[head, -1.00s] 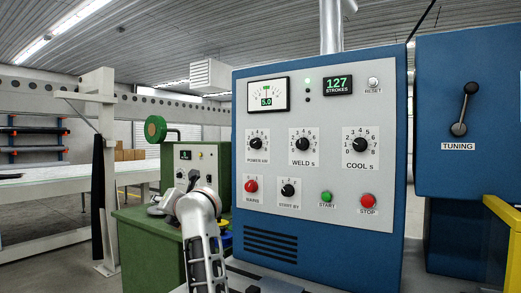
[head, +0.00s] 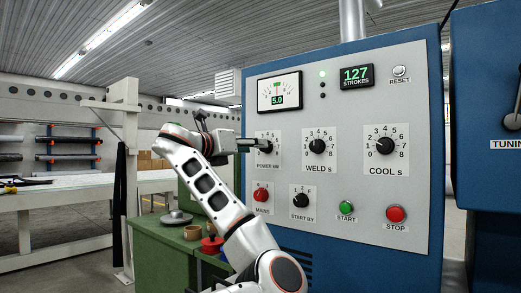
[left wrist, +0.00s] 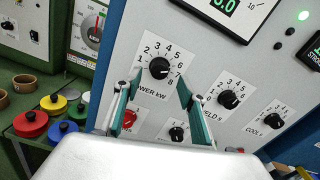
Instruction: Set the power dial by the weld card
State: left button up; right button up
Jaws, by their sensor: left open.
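The power dial (head: 266,147), a black knob on a white plate marked POWER kW, is at the left of the blue machine's grey panel. In the left wrist view the knob (left wrist: 159,68) shows whole, with numbers around it; I cannot read its pointer surely. My left gripper (head: 254,145) is open, with its fingers reaching toward this dial. In the left wrist view the gripper (left wrist: 160,82) has its two teal fingers apart, one on each side of the knob; contact cannot be told. No weld card can be made out. My right gripper is not in view.
The weld dial (head: 317,147), cool dial (head: 385,146), red mains knob (head: 261,195), start-by knob (head: 300,200), green start button (head: 346,207) and red stop button (head: 396,214) sit close by. A green bench (head: 160,245) with coloured round pieces stands left of the machine.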

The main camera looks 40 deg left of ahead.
pick_arm(q)
jog(key=shift+w+a, duration=0.2)
jog(key=shift+w, duration=1.65)
jog(key=c, duration=1.1)
jog(key=shift+n, duration=0.3)
jog(key=n+p, duration=0.1)
jog(key=n, duration=1)
jog(key=shift+f, duration=0.1)
